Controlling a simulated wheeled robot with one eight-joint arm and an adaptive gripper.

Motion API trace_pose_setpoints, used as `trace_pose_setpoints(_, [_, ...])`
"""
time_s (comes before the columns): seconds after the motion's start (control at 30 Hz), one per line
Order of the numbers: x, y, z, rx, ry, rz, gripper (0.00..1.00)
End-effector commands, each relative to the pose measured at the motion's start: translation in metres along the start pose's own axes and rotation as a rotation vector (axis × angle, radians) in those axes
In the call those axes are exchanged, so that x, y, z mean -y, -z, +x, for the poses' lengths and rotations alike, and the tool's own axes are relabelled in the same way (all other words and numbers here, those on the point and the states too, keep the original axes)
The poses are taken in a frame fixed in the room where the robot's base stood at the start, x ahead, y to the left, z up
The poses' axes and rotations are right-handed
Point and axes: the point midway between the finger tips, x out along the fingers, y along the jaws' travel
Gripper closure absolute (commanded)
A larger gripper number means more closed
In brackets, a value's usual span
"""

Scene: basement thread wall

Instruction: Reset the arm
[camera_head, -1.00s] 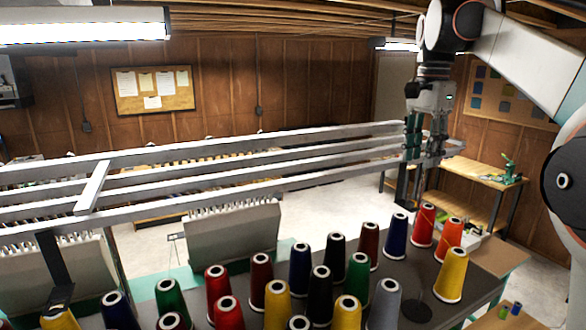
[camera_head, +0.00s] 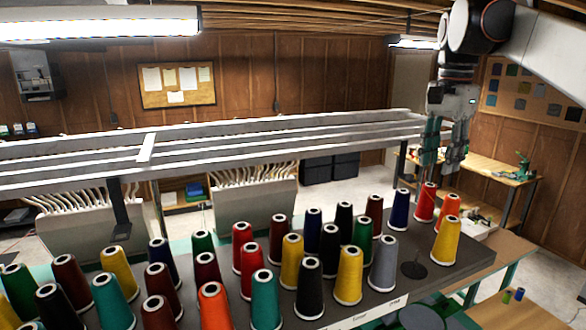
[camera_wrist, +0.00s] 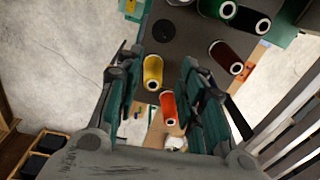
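My gripper (camera_head: 440,160) hangs pointing down at the upper right in the head view, above the far right end of the spool table. In the wrist view my gripper (camera_wrist: 158,80) has its two teal-padded fingers spread wide apart, with nothing held between them. A yellow thread cone (camera_wrist: 153,72) and an orange thread cone (camera_wrist: 168,108) show below in the gap between the fingers. The same yellow cone (camera_head: 446,240) and orange cone (camera_head: 446,211) stand upright at the table's right end in the head view.
Many coloured thread cones stand on the dark table (camera_head: 470,252), with an empty round spot (camera_head: 413,270) near its right end. Long grey rails (camera_head: 250,150) run above the table and reach close to my gripper. A wooden workbench (camera_head: 490,165) stands behind at the right.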

Motion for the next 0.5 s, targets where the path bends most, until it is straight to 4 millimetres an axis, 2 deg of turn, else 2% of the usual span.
trace_pose_setpoints(0.33, [-0.018, -0.034, 0.064, -0.051, 0.062, -0.154, 0.64])
trace_pose_setpoints(0.47, [-0.033, -0.057, 0.108, -0.088, 0.1, -0.256, 0.64])
trace_pose_setpoints(0.5, [-0.038, -0.066, 0.126, -0.103, 0.114, -0.294, 0.64])
